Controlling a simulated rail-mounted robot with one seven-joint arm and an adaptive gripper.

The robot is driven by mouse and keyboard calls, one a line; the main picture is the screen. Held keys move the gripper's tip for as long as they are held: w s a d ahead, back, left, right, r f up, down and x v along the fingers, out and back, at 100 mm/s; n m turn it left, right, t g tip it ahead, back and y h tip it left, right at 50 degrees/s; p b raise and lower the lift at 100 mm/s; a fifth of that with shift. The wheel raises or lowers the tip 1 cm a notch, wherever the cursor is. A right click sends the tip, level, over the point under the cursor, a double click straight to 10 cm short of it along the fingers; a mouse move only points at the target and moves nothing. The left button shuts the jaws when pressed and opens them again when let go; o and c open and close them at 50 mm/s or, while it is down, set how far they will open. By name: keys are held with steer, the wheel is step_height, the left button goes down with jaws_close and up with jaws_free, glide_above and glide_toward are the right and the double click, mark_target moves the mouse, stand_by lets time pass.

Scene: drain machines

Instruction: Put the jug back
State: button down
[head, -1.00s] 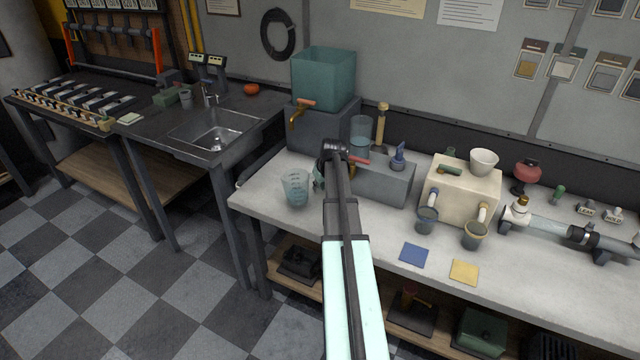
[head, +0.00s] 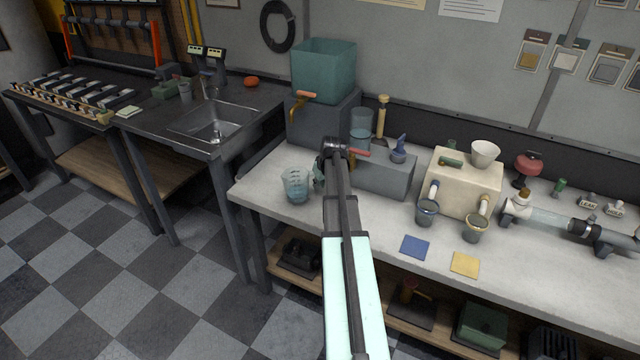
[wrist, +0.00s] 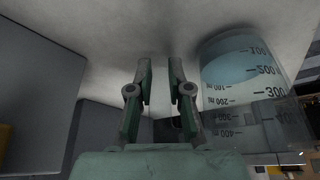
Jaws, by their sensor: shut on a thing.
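The jug is a clear, bluish measuring jug (head: 297,186) with dark graduation marks. In the head view it is at the left end of the pale workbench (head: 330,235). My gripper (head: 319,178) is just right of the jug, partly hidden by my arm. In the wrist view the jug (wrist: 250,90) fills the right side, with its numbers readable. My gripper's fingers (wrist: 160,75) are close together there, beside its wall. The gripper is shut on the jug, but the contact is not clearly seen. Whether its base touches the bench is unclear.
A teal tank (head: 323,70) with an orange-handled tap stands on a grey block behind the jug. A grey block (head: 385,175) with a clear cylinder is to the right. A cream box (head: 463,185) with two cups stands farther right. The bench's front strip is mostly clear.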

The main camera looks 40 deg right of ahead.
steer(key=shift+f, duration=0.5)
steer(key=c, duration=1)
jaws_free()
